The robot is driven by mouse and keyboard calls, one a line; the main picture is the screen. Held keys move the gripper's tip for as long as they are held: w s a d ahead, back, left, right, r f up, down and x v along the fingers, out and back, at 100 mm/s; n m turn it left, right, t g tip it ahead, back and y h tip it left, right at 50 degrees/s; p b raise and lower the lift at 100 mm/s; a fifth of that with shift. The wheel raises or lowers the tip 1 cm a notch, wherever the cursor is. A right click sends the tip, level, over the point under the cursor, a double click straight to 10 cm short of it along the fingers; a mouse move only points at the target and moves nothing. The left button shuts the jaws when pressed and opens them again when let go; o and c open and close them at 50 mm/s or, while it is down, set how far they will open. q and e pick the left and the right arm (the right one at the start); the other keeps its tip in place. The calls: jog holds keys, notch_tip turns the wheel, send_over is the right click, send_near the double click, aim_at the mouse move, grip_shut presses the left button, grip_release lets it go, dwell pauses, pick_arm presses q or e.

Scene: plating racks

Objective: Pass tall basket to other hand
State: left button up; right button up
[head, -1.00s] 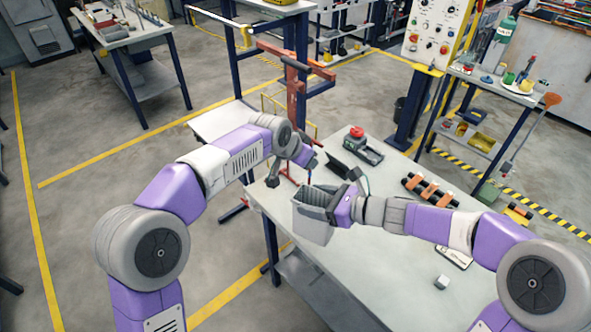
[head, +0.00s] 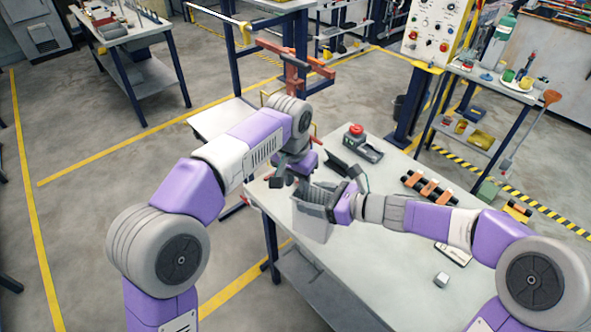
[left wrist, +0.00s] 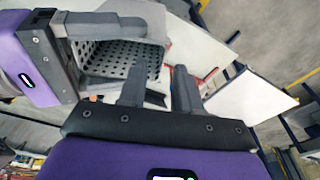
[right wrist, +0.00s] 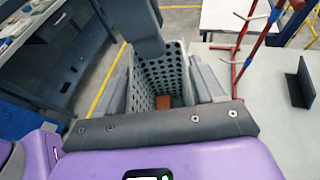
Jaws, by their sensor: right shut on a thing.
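The tall basket (head: 313,222) is a grey, perforated, open-topped container. It is held up at the table's left edge. My right gripper (head: 335,203) is shut on it, and the right wrist view shows its holed inner walls (right wrist: 160,72) and a small brown-orange thing (right wrist: 163,102) at the bottom. My left gripper (head: 292,180) is open just above and beside the basket's upper edge. In the left wrist view its two fingers (left wrist: 157,88) stand apart near the basket's rim (left wrist: 150,62). I cannot tell whether they touch it.
The table (head: 385,255) lies below, with a black bracket, a red-buttoned device (head: 360,142), black-and-orange rollers (head: 430,188) and a small white cube (head: 441,279) on it. A red stand (head: 297,75) rises behind my left gripper. Floor is free to the left.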

aim_at(299, 196)
pick_arm(q)
jog(key=f, duration=0.4)
jog(key=w+f, duration=0.1)
jog(key=f, duration=0.2)
jog(key=shift+d+f, duration=0.1)
jog(key=shift+d, duration=0.2)
pick_arm(e)
jog(key=shift+r, duration=0.1)
pick_arm(q)
jog(key=shift+c, duration=0.3)
grip_shut()
pick_arm(e)
jog(key=o, duration=1.6)
jog(key=shift+d, duration=0.1)
